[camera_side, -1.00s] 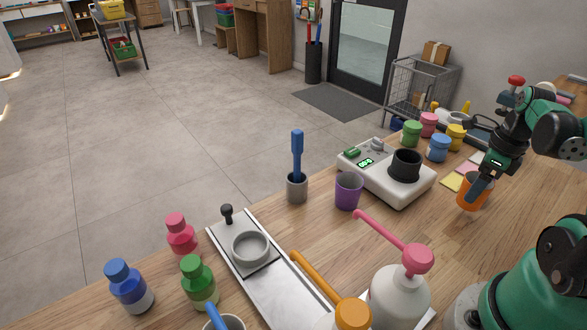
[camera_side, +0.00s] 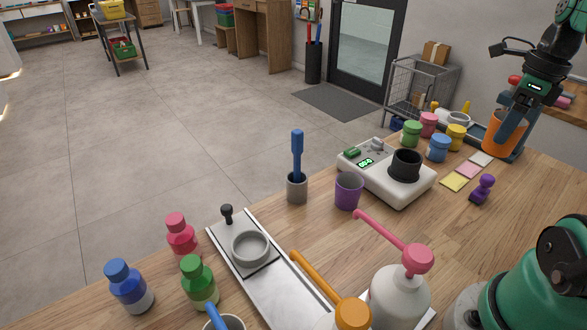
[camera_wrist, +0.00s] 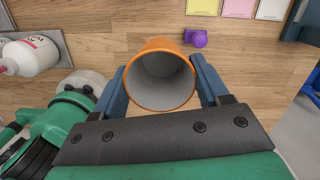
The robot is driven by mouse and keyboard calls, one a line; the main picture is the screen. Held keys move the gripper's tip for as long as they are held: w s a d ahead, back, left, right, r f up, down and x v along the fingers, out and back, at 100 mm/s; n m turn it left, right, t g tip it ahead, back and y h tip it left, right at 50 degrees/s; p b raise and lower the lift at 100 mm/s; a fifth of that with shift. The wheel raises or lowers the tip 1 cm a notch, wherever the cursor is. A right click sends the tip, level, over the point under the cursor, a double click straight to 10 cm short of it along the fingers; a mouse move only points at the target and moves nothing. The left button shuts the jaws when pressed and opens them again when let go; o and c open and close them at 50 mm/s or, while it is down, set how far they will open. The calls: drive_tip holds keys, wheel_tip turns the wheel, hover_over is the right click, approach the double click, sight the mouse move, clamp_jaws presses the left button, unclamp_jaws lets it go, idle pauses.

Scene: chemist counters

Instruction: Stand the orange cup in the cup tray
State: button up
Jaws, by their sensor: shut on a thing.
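The orange cup (camera_side: 497,130) is between the fingers of my gripper (camera_side: 510,142) at the right in the side view, held upright above the counter's far right part. In the wrist view, my gripper (camera_wrist: 161,82) has a blue finger on each side of the orange cup (camera_wrist: 160,102); its open mouth faces the camera and its grey inside looks empty. A dark blue tray-like thing (camera_side: 478,131) lies behind the cup at the counter's back edge, partly hidden by the cup and arm. Its edge also shows at top right in the wrist view (camera_wrist: 296,20). I cannot tell its inside.
A purple stamp-like piece (camera_side: 482,190) and coloured notes (camera_side: 467,171) lie near the gripper. Several jars (camera_side: 438,148) and a white scale (camera_side: 385,175) with a black cup stand to the left. The wood between stamp and pink pump bottle (camera_side: 400,290) is clear.

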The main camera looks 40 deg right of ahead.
drive_tip(key=shift+r, duration=2.3)
drive_tip(key=shift+w+a+r, duration=0.1)
drive_tip(key=shift+w, duration=0.1)
drive_tip(key=w+a+r+n, duration=0.1)
drive_tip(key=w+a+n, duration=0.4)
drive_tip(key=w, duration=0.4)
drive_tip(key=n+g+y, duration=0.1)
drive_tip(key=n+g, duration=0.1)
drive_tip(key=n, duration=1.1)
hover_over(251, 250)
wheel_tip(251, 250, down, 19)
drive_tip(key=shift+r, duration=0.1)
